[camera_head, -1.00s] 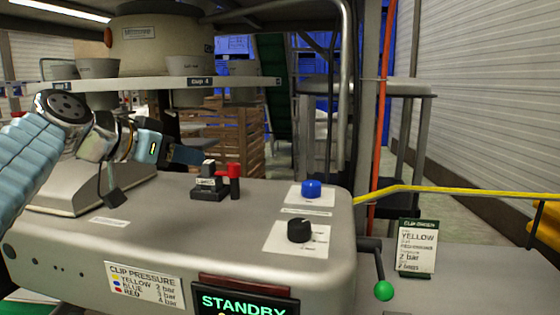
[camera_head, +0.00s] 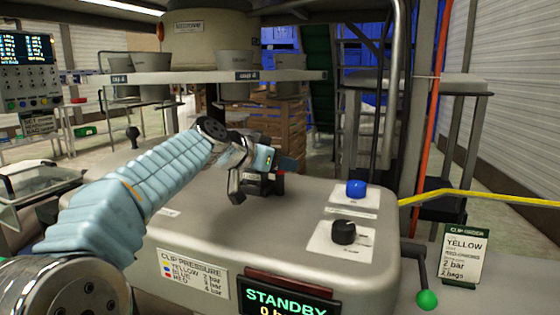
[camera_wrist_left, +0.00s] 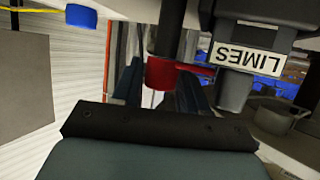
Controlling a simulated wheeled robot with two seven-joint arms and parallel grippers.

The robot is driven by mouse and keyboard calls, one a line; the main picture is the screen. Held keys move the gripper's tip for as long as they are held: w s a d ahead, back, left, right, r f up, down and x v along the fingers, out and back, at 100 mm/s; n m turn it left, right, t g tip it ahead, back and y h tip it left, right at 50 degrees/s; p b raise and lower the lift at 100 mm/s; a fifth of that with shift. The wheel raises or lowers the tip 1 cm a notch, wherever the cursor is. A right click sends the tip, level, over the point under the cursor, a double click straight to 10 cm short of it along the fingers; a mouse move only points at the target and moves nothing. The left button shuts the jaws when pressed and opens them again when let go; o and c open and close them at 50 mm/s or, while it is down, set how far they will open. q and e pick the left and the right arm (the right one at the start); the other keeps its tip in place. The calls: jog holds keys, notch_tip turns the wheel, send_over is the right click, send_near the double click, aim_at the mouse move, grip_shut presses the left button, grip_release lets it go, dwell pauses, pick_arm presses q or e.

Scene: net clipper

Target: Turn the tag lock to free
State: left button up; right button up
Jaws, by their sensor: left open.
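The tag lock is a small black device (camera_head: 262,187) on top of the grey clipper housing, mostly hidden behind my left gripper in the head view. Its red-ended part (camera_head: 281,181) just shows there. In the left wrist view I see its label reading LIMES (camera_wrist_left: 247,58), upside down, and the red end (camera_wrist_left: 162,74) on a dark post. My left gripper (camera_head: 288,163) is open at the device. In the wrist view the red end appears between its two fingers (camera_wrist_left: 160,90). I cannot tell whether they touch it. My right gripper is out of view.
A blue button (camera_head: 356,189) and a black knob (camera_head: 343,232) sit right of the lock on the housing. A STANDBY display (camera_head: 288,301) is on its front. A green-balled lever (camera_head: 427,299) and a card stand (camera_head: 466,255) are at the right. A shelf with grey cups (camera_head: 237,77) hangs behind.

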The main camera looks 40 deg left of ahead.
pick_arm(q)
jog(key=c, duration=0.7)
jog(key=shift+o, duration=0.2)
jog(key=shift+n+y, duration=0.4)
jog(key=shift+y, duration=0.1)
jog(key=n+y, duration=0.3)
jog(key=y, duration=0.1)
jog(key=shift+n+g, duration=0.3)
jog(key=n+g+y, duration=0.1)
jog(key=n+y, duration=0.1)
jog(key=y, duration=0.1)
jog(key=n+g+y+b, duration=0.1)
jog(key=n+g+y, duration=0.1)
jog(key=n, duration=0.1)
jog(key=shift+y, duration=0.4)
jog(key=n+g+y, duration=0.3)
jog(key=n+g, duration=0.1)
jog(key=n, duration=0.1)
jog(key=shift+p, duration=0.4)
jog(key=shift+n+g+y, duration=0.5)
jog(key=shift+n+g, duration=1.2)
jog(key=shift+g, duration=0.5)
